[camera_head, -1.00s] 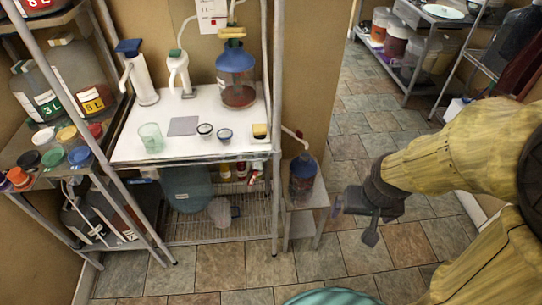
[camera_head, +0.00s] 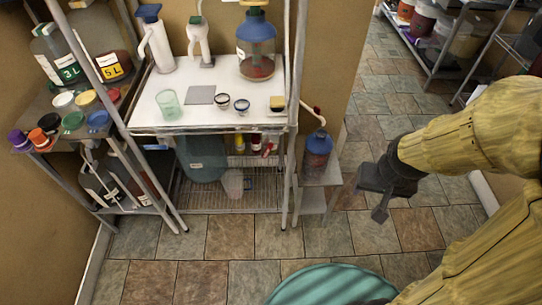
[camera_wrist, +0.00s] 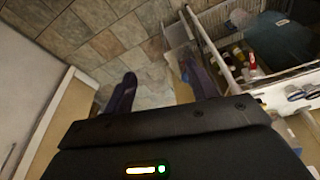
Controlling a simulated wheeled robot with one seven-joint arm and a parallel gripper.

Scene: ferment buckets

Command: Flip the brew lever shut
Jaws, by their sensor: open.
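A blue-lidded jar (camera_head: 318,155) stands on a small side stand (camera_head: 318,185) right of the white table. A thin pale lever-like part with a red tip (camera_head: 317,110) rises above its top; I cannot tell whether this is the brew lever or how it is set. A larger blue-topped jar (camera_head: 256,48) stands at the back of the table. My gripper (camera_head: 372,198) hangs right of the side stand, apart from it, over the floor. In the wrist view its two dark fingers (camera_wrist: 158,88) are spread, with nothing between them.
The white table (camera_head: 185,112) holds a green glass (camera_head: 168,103), a grey plate (camera_head: 200,94) and small cups (camera_head: 241,105). A shelf post (camera_head: 295,110) stands between table and side stand. Racks stand left and at back right. Tiled floor is clear around my gripper.

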